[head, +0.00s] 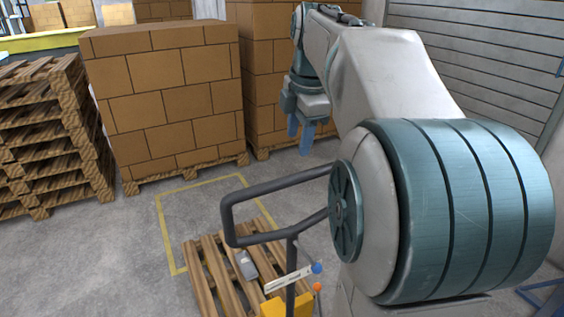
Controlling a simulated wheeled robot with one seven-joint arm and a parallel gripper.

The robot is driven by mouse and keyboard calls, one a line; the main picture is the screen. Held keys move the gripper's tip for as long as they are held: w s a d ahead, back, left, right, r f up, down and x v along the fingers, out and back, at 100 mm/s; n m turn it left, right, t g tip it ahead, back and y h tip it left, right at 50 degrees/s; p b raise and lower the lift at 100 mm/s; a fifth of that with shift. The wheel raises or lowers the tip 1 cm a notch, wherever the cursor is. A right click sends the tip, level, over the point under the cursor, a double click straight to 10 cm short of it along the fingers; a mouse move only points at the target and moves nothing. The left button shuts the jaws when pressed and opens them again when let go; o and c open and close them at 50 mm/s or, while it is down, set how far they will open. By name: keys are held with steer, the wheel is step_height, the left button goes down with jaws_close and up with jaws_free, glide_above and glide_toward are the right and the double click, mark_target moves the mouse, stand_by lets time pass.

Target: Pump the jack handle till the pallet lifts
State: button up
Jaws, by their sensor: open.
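The jack handle (233,216) is a dark grey looped bar on an upright post in the lower middle of the head view. The yellow jack body (286,306) shows at the bottom edge. A wooden pallet (210,270) lies low beside the jack, with a small grey object (247,264) on it. Whether the pallet touches the floor cannot be told. My gripper (300,137), with blue fingers, is open and empty, pointing down above and beyond the handle, apart from it. My arm hides part of the handle's right side.
A yellow floor outline (166,236) surrounds the pallet area. Tall carton stacks (165,95) on pallets stand behind. Empty stacked pallets (45,135) stand at left. A grey slatted shutter (475,60) is at the back right. Bare floor (110,250) lies at the left.

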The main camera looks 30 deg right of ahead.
mark_target(294, 176)
steer(key=shift+n, duration=0.6)
steer(key=w+f, duration=0.1)
steer(key=f, duration=0.3)
steer(key=w+f, duration=0.1)
steer(key=f, duration=0.3)
steer(key=w+f+p, duration=0.1)
steer(key=f, duration=0.3)
steer(key=shift+w+d, duration=0.1)
steer(key=shift+d, duration=0.3)
jaws_close()
